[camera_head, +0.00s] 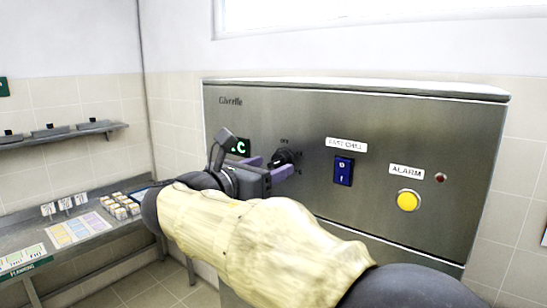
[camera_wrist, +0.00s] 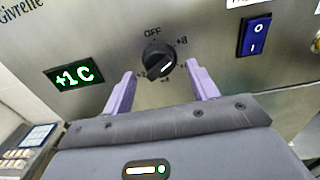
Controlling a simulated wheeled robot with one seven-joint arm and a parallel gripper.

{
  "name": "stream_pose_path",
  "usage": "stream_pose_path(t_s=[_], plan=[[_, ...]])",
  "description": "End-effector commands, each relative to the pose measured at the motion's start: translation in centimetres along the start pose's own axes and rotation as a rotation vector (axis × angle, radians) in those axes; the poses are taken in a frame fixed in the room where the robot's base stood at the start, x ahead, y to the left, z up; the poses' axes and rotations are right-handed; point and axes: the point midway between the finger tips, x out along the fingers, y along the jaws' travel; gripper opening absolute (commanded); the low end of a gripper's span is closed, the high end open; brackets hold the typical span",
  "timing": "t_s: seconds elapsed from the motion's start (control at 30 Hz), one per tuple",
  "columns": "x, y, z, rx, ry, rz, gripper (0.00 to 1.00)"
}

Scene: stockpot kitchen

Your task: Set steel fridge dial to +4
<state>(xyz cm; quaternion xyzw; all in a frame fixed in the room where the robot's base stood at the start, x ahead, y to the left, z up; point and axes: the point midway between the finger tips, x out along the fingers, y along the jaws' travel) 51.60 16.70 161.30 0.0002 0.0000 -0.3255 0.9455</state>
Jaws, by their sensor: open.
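The steel fridge panel (camera_head: 390,135) faces me, with a black round dial (camera_head: 285,156) on its left part. A green display (camera_wrist: 75,77) reads +1 C. My gripper (camera_wrist: 160,73) is open, its purple fingers on either side of the dial's lower part, seemingly not touching it. It also shows in the head view (camera_head: 270,167).
A blue rocker switch (camera_head: 343,171) and a yellow alarm button (camera_head: 408,200) with a small red lamp (camera_head: 440,177) sit right of the dial. A counter with cards and small blocks (camera_head: 120,206) stands at the left, below a wall shelf (camera_head: 60,132).

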Motion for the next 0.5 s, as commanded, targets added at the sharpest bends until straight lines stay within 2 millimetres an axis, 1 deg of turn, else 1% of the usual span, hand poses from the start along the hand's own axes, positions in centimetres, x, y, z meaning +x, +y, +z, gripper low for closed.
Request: stream_pose_path(t_s=[0.03, 0.1, 0.2, 0.47, 0.5], plan=[[0.8, 0.0, 0.2, -0.003, -0.001, -0.002, 0.58], [1.5, 0.0, 0.2, -0.003, -0.001, -0.001, 0.58], [2.2, 0.0, 0.1, -0.001, 0.0, 0.0, 0.58], [2.3, 0.1, 0.0, 0.0, 0.0, 0.001, 0.58], [2.3, 0.1, 0.0, 0.0, 0.0, 0.001, 0.57]])
